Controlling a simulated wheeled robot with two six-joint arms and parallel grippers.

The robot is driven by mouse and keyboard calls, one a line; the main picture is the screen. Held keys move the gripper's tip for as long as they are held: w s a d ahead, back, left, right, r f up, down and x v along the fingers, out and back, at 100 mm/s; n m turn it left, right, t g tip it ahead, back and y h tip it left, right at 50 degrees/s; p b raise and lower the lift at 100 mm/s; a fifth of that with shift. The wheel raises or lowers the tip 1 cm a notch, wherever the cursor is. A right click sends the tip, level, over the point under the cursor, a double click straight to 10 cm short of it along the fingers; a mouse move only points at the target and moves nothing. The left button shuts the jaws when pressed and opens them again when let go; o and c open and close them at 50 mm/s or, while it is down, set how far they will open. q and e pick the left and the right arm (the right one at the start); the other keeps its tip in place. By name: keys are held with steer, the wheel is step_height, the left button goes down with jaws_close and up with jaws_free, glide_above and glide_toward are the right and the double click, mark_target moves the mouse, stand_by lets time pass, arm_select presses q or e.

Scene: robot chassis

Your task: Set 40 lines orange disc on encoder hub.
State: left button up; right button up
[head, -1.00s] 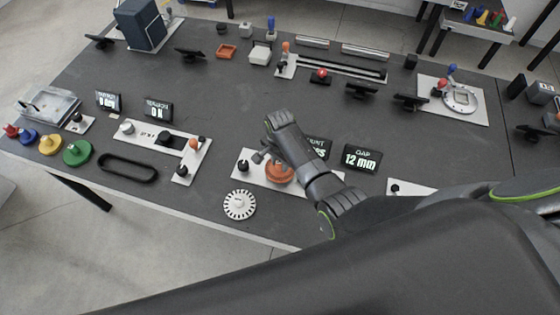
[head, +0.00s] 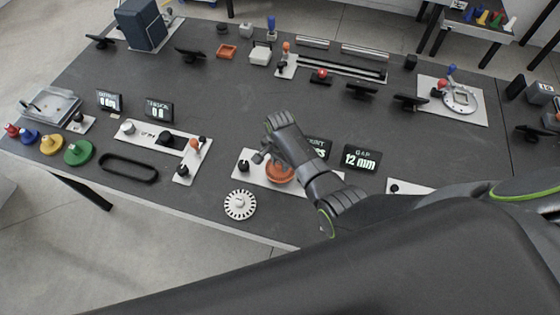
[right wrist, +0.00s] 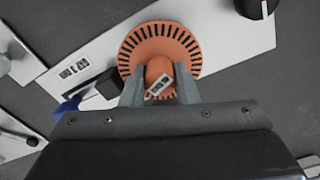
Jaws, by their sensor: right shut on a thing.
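The orange slotted disc (head: 281,174) is over the white plate (head: 243,178) at the front middle of the table. In the right wrist view the disc (right wrist: 134,53) shows dark slots around its rim and an orange knob with a small label. My right gripper (right wrist: 160,84) is shut on that knob, one finger on each side. The encoder hub is hidden under the disc, so I cannot tell whether the disc rests on it. My left gripper is not in view.
A white toothed disc (head: 240,205) lies in front of the plate near the table edge. A black knob (head: 244,167) stands at the plate's left end. Coloured knobbed discs, including a green one (head: 78,153), lie at far left.

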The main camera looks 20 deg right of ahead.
steer(key=shift+f+b, duration=0.35)
steer(key=shift+f, duration=0.2)
stand_by(0.5)
steer(key=o, duration=0.7)
steer(key=shift+o, duration=0.2)
steer(key=shift+r, duration=0.1)
step_height(320, 180, up, 3)
steer(key=p, duration=0.3)
steer(key=shift+r, duration=3.9)
